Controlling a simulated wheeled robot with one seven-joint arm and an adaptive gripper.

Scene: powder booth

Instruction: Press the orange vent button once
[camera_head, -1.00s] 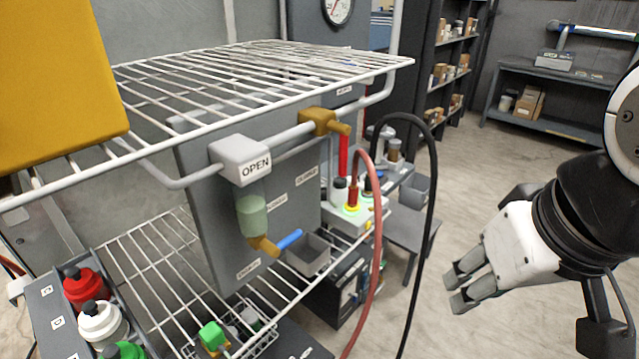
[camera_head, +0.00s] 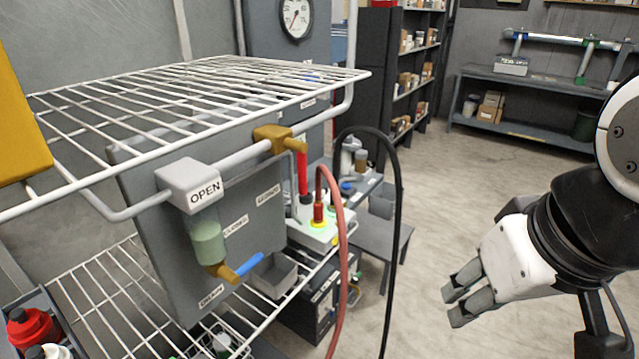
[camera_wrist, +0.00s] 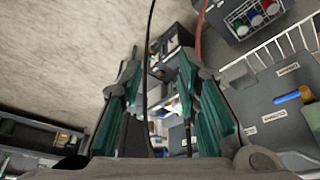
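I cannot make out an orange vent button for certain in either view. A white box (camera_head: 303,232) with a lit yellow-green ring and small coloured parts, too small to tell apart, sits on the wire rack behind the grey panel. A red plug with a red hose stands on it. My gripper (camera_head: 455,303) is at the right, over the floor, well apart from the box and the rack. In the wrist view my gripper (camera_wrist: 160,75) shows two spread fingers with nothing held between them.
A wire shelf (camera_head: 200,90) stands at left with a grey panel (camera_head: 150,240), a sight glass (camera_head: 207,240) and a blue-handled valve (camera_head: 248,265). Red and black hoses (camera_head: 398,240) arch between rack and gripper. A grey stool (camera_head: 375,240) stands behind. Floor around the gripper is clear.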

